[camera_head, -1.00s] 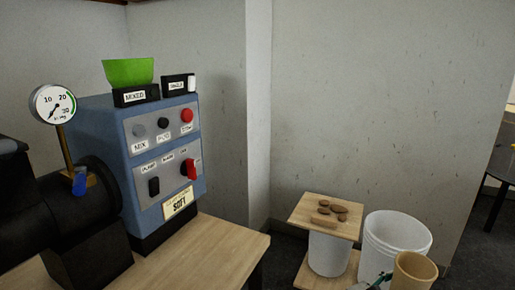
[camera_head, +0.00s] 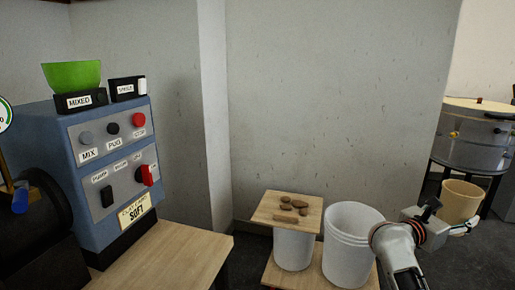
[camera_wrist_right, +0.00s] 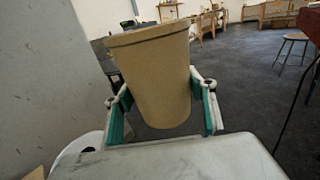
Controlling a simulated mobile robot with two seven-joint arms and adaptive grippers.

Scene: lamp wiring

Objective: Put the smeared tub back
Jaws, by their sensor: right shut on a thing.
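A tan tub (camera_head: 461,202) shows at the right of the head view, in front of a round metal vessel. My right gripper (camera_head: 458,226) is shut on it. In the right wrist view the tub (camera_wrist_right: 152,75) stands between the two green-padded fingers (camera_wrist_right: 162,108), slightly tilted in the picture. Its outer wall looks plain tan; I cannot make out a smear, and its inside is hidden. My left gripper is in neither view.
White nested buckets (camera_head: 350,245) stand beside a small board (camera_head: 270,208) with brown pieces on it, left of my right arm. A blue control box (camera_head: 75,160) carries a green bowl (camera_head: 72,75). The metal vessel (camera_head: 475,135) stands on a dark stand. Dark floor is free at right.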

